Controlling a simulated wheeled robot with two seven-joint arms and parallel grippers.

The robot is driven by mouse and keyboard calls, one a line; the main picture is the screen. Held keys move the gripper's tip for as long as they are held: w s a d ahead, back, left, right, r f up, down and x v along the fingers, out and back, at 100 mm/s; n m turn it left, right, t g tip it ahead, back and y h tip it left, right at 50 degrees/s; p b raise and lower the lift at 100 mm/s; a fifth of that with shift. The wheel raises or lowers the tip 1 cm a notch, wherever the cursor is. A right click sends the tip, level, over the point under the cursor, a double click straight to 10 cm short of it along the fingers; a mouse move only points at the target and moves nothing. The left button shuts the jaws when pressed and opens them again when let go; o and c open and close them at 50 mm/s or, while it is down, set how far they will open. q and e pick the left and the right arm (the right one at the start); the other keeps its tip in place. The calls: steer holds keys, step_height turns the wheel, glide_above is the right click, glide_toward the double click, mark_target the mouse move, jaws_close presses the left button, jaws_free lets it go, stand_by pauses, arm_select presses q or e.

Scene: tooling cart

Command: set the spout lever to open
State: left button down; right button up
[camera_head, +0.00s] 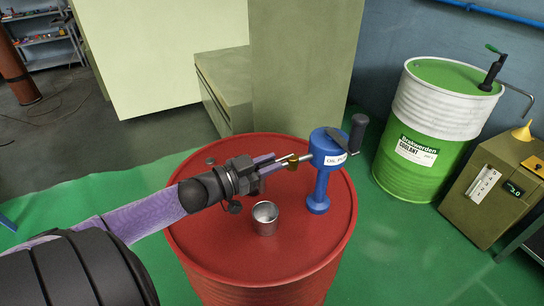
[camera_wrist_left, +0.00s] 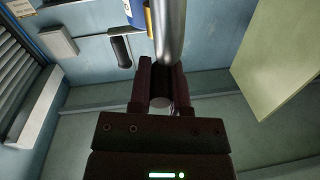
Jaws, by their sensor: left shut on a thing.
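The blue pump (camera_head: 325,150) stands on the red drum, its short spout pointing left with a brass valve (camera_head: 291,161) on it. My left gripper (camera_head: 270,163) reaches in from the left beside this valve. In the left wrist view its two dark fingers (camera_wrist_left: 160,82) are shut on a grey metal bar (camera_wrist_left: 171,30), which appears to be the spout lever. The lever's exact angle is hard to tell, as the fingers cover part of it. A small metal cup (camera_head: 265,217) stands on the drum, below and left of the spout. My right gripper is not in view.
The pump's crank with a black handle (camera_head: 358,132) sticks out to the right. The red drum's top (camera_head: 215,240) is otherwise mostly clear. A green and white drum (camera_head: 430,125) and an olive box (camera_head: 490,195) stand at the right. An olive cabinet (camera_head: 300,70) is behind.

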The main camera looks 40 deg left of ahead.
arm_select(q)
steer(key=shift+w+a+m+g+h, duration=0.1)
steer(key=shift+a+m+g+h, duration=0.2)
steer(key=shift+m+h, duration=0.35)
steer(key=shift+h+b, duration=0.25)
steer(key=shift+b, duration=0.05)
steer(key=c, duration=0.6)
jaws_free()
steer(key=shift+w+f, duration=0.1)
steer(key=p+v, duration=0.2)
steer(key=v, duration=0.8)
steer(key=shift+p, duration=0.4)
